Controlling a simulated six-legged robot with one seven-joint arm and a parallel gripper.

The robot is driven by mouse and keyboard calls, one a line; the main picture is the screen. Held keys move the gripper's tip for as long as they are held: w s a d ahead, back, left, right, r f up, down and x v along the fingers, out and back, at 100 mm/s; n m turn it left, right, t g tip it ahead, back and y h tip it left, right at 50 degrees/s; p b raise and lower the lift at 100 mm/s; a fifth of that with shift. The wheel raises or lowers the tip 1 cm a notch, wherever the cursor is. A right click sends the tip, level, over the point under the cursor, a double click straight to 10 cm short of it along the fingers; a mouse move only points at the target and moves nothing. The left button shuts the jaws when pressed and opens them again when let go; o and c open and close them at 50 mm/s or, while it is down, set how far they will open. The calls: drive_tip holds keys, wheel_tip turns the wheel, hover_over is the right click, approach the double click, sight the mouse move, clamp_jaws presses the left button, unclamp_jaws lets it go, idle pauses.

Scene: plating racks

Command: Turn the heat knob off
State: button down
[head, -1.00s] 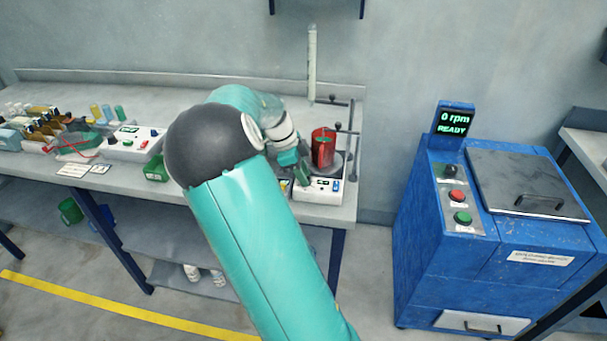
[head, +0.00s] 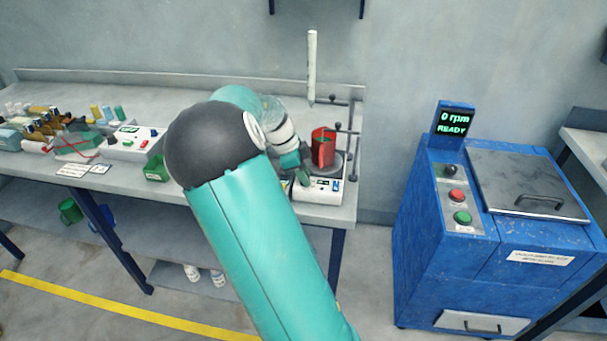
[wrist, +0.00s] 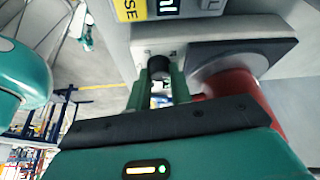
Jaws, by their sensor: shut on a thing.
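The white hotplate (head: 318,193) stands at the right end of the bench, with a red vessel (head: 322,148) on its round top plate. In the wrist view, the black heat knob (wrist: 158,66) is on the hotplate's white front panel (wrist: 142,41), between the two green fingers of my gripper (wrist: 160,80). My gripper is shut on the knob. In the head view my gripper (head: 304,172) is at the hotplate's front left, and the knob is hidden there. The knob's pointer mark cannot be made out.
A stand with clamps (head: 338,127) is behind the hotplate, and a pale upright tube (head: 312,65) is above it. A green bin (head: 156,168) and another white device (head: 133,144) are to the left. A blue machine (head: 440,240) reading 0 rpm READY stands right, across a gap.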

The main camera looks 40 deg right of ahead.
drive_tip(key=n+t, duration=0.1)
drive_tip(key=n, duration=0.2)
drive_tip(key=n+t, duration=0.1)
drive_tip(key=n, duration=0.1)
drive_tip(key=shift+s+n+h, duration=0.15)
drive_tip(key=shift+n+h, duration=0.25)
drive_tip(key=n+t, duration=0.1)
drive_tip(key=n, duration=0.2)
drive_tip(key=n+t, duration=0.1)
drive_tip(key=n, duration=0.2)
drive_tip(key=shift+s+r, duration=0.1)
drive_tip(key=shift+s, duration=0.05)
drive_tip(key=n+t, duration=0.1)
drive_tip(key=n, duration=0.1)
drive_tip(key=n+t+y, duration=0.1)
drive_tip(key=n, duration=0.2)
drive_tip(key=shift+s+d+n, duration=0.1)
drive_tip(key=shift+s+n, duration=0.05)
drive_tip(key=shift+n, duration=0.15)
drive_tip(key=n+y, duration=0.1)
drive_tip(key=n, duration=0.2)
drive_tip(key=n+t+y, duration=0.1)
drive_tip(key=n, duration=0.1)
drive_tip(key=shift+d+n, duration=0.1)
drive_tip(key=shift+n, duration=0.3)
drive_tip(key=c, duration=1.5)
unclamp_jaws()
drive_tip(key=shift+c, duration=0.2)
